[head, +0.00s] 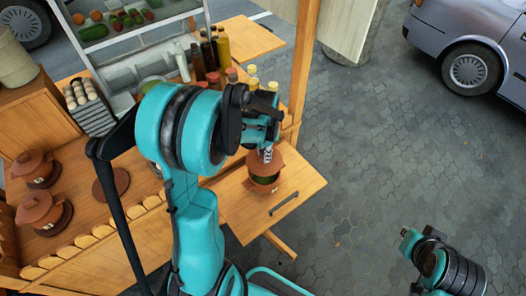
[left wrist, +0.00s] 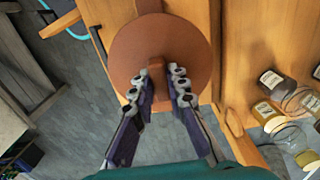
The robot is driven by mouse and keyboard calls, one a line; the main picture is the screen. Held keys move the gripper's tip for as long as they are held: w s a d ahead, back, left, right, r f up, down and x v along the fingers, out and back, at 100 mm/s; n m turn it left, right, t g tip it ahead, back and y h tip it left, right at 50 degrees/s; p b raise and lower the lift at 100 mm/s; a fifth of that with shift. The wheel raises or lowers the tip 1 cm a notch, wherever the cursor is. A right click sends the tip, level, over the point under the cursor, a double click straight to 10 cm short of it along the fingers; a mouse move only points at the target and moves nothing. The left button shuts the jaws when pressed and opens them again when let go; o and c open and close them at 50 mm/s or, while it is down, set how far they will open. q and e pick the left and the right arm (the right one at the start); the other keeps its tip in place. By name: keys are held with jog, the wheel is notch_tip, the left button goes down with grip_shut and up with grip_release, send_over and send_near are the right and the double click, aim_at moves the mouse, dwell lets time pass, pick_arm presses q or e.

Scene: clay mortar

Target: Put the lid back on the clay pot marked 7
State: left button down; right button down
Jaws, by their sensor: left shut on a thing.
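My left gripper (head: 267,152) is shut on the knob of a round reddish-brown clay lid (head: 287,160). The left wrist view shows the lid (left wrist: 160,38) from above, with the fingertips (left wrist: 161,78) on both sides of its knob. Under the lid, a clay pot (head: 263,188) stands on the wooden board with a dark handle. Green contents show between lid and pot rim, so the lid is apart from the rim at the front. No number is readable on this pot. My right gripper (head: 408,240) is at the lower right, away from the pot; its fingers are unclear.
Two lidded clay pots (head: 35,168) (head: 42,212) stand on the counter at left, near a flat brown disc (head: 110,183). Bottles (head: 222,46) stand at the counter's back; jars (left wrist: 290,135) are right of the lid. A wooden post (head: 304,60) rises behind the pot.

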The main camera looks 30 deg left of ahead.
pick_arm(q)
jog(key=shift+f+b, duration=2.15)
jog(key=shift+f, duration=0.75)
jog(key=shift+f+b, duration=0.15)
jog(key=shift+b, duration=0.4)
dwell(0.3)
jog(key=c, duration=1.4)
grip_release()
jog(key=shift+o, duration=0.2)
jog(key=o, duration=0.4)
